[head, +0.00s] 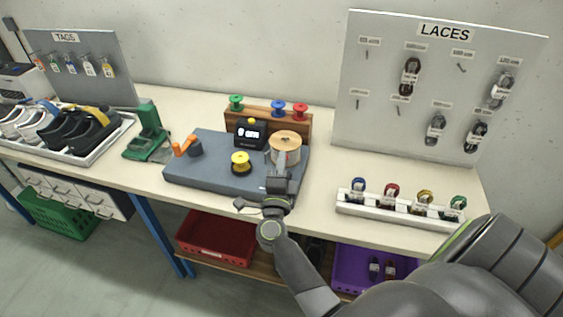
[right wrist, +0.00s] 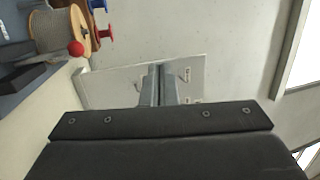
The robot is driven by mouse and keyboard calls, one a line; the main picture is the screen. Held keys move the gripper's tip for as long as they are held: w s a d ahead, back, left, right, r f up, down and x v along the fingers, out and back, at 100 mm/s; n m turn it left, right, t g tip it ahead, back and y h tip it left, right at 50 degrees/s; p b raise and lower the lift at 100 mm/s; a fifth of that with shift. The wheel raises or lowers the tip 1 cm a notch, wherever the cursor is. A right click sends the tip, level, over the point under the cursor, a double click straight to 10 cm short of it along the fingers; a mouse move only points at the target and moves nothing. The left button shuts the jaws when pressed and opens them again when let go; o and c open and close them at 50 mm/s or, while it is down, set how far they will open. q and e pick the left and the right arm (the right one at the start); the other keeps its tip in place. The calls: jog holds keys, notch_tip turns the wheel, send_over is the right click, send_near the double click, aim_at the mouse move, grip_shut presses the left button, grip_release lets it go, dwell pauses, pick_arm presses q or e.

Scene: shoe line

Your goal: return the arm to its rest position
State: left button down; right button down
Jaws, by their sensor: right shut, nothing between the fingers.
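My right arm comes in from the lower right in the head view. Its gripper (head: 282,160) points away over the grey machine base (head: 215,179), in front of the large wooden-flanged spool (head: 285,140), and overlaps it in the picture. I cannot tell the gap between them from the head view. In the right wrist view the gripper fingers (right wrist: 160,86) are together with nothing between them, and the spool (right wrist: 62,32) is off to the upper left, apart from the fingers. My left gripper is not in view.
Red (head: 205,245) and purple (head: 345,262) bins sit below the table.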

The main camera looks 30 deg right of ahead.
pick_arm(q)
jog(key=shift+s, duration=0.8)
